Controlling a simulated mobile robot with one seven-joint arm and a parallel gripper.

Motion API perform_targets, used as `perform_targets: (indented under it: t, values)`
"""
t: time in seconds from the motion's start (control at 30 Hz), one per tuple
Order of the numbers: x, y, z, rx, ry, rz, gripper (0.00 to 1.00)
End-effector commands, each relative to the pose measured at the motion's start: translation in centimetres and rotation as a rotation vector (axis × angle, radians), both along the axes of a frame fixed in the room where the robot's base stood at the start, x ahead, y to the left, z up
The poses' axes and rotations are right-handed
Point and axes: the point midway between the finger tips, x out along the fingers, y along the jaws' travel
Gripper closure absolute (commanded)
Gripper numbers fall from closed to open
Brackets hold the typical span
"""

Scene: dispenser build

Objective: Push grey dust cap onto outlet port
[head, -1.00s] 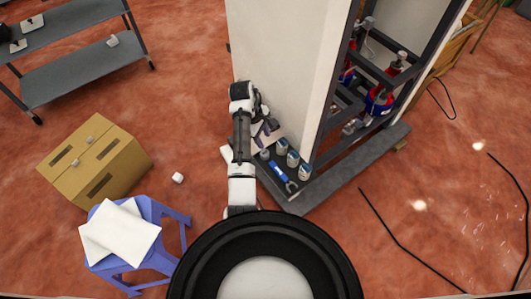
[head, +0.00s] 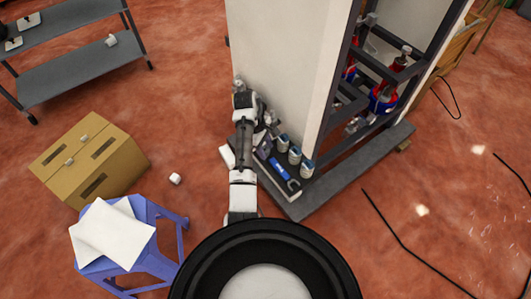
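My arm reaches forward from my body, and its end sits against the left side of the tall pale cabinet. My gripper (head: 268,125) is small and partly hidden behind the arm's own links, so I cannot see its fingers clearly or whether it holds anything. A dark tray (head: 268,182) on the cabinet's low base holds several grey cans with blue bands (head: 282,143) and a blue wrench-like tool (head: 280,170). I cannot make out the grey dust cap or the outlet port from this view.
The dark-framed cabinet (head: 290,70) stands on a grey platform (head: 340,178), with red and blue fittings (head: 382,98) inside. A cardboard box (head: 90,160), a blue stool (head: 150,225) with papers and a small white block (head: 175,178) are at left. Black cables lie at right.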

Motion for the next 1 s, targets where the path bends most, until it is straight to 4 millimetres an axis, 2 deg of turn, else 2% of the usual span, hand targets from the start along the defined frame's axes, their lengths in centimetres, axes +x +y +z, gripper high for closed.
perform_targets:
  t: [0.23, 0.47, 0.67, 1.0]
  values:
    - [0.0, 0.0, -0.1, 0.0, 0.0, 0.0, 0.6]
    - [0.0, 0.0, -0.1, 0.0, -0.001, 0.0, 0.89]
    - [0.0, 0.0, 0.4, 0.0, -0.001, 0.0, 0.89]
    - [0.0, 0.0, 2.2, -0.001, 0.0, 0.0, 0.89]
